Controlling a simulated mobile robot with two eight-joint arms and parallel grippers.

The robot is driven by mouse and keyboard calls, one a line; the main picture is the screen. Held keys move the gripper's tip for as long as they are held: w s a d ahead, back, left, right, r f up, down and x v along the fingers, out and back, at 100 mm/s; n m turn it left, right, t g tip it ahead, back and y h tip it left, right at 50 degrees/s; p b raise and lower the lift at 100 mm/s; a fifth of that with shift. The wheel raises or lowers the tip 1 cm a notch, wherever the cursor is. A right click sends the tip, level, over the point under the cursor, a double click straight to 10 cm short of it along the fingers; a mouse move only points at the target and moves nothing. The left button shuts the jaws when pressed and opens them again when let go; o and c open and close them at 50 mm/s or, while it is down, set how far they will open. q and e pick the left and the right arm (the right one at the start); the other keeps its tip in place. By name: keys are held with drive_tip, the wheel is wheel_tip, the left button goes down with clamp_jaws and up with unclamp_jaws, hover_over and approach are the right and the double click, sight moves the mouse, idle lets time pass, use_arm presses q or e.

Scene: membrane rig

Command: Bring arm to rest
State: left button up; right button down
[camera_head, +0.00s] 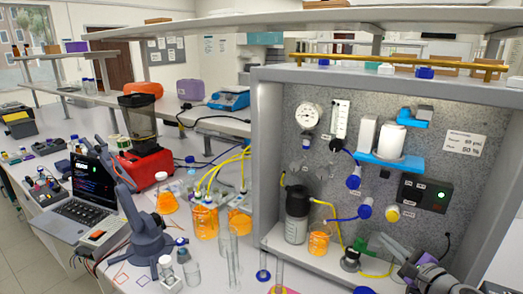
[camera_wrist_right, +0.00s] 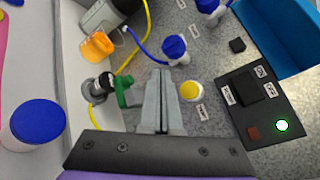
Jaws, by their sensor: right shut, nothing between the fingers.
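My right gripper (camera_head: 382,243) is at the lower right of the head view, in front of the rig's speckled back panel. In the right wrist view its two grey fingers (camera_wrist_right: 161,78) are together, with nothing between them. A green-handled valve (camera_wrist_right: 124,92) is just left of the fingers in the wrist view; I cannot tell whether they touch. A yellow round knob (camera_wrist_right: 190,90) is on the panel just right of the fingers. A black control box (camera_wrist_right: 257,105) with a lit green light is further right. My left gripper is not in view.
The rig's grey frame (camera_head: 265,155) surrounds the panel. A dark bottle (camera_head: 297,214) and a beaker of orange liquid (camera_head: 319,241) stand inside, with yellow and blue tubing nearby. Glass cylinders, a blue-grey desktop arm (camera_head: 147,238) and a laptop (camera_head: 85,195) occupy the bench left.

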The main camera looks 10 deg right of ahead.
drive_tip(key=s+a+f+n+g+y, duration=0.1)
drive_tip(key=s+a+f+n+g, duration=0.35)
drive_tip(key=a, duration=0.55)
drive_tip(key=s+a+f+n+g+y, duration=0.1)
drive_tip(key=s+a+f+n+g, duration=0.15)
drive_tip(key=a+f+n, duration=0.4)
drive_tip(key=s+a+f+n, duration=0.1)
drive_tip(key=s+a+n, duration=0.1)
drive_tip(key=s+a+f+n+g, duration=0.1)
drive_tip(key=s+a+n, duration=0.1)
drive_tip(key=s, duration=0.1)
drive_tip(key=s+a+f+n+g+h, duration=0.1)
drive_tip(key=s+a+n, duration=0.1)
drive_tip(key=s+a, duration=0.1)
drive_tip(key=shift+f+n, duration=0.3)
drive_tip(key=shift+f, duration=0.1)
drive_tip(key=s+f+n, duration=0.1)
drive_tip(key=s+n, duration=0.1)
drive_tip(key=s+f+n+g+h, duration=0.1)
drive_tip(key=s+n, duration=0.1)
drive_tip(key=s+f+n+h, duration=0.1)
drive_tip(key=s, duration=0.1)
drive_tip(key=shift+s+d+f+n+g, duration=0.15)
drive_tip(key=shift+d+f+n+g, duration=0.1)
drive_tip(key=shift+n+g, duration=0.15)
drive_tip(key=shift+s+d+f+n+h, duration=0.15)
drive_tip(key=shift+s+f+n+h, duration=0.1)
drive_tip(key=shift+s+n+h, duration=0.2)
drive_tip(key=shift+w, duration=0.1)
